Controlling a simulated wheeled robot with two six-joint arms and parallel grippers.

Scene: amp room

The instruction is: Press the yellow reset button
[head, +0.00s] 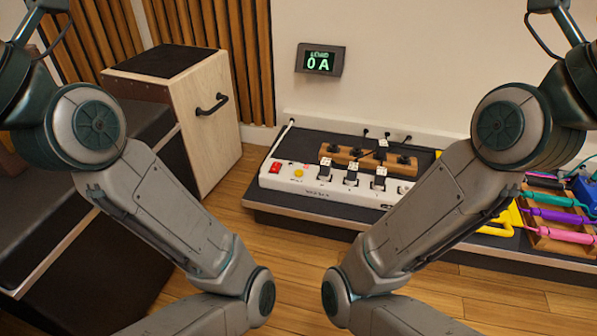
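The yellow reset button (298,173) is a small round dot near the left end of a white power strip (320,191). A red switch (275,168) sits just left of it. The strip lies on a low dark platform (275,207) against the wall. Both my arms reach down toward the lower middle of the view. Neither gripper shows; the arms leave the frame at the bottom edge.
A wall display (320,60) reads "0 A". A wooden block with several dark plugs (350,159) lies behind the strip. A wooden cabinet (205,120) with a black handle stands left. Floor in front is clear.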

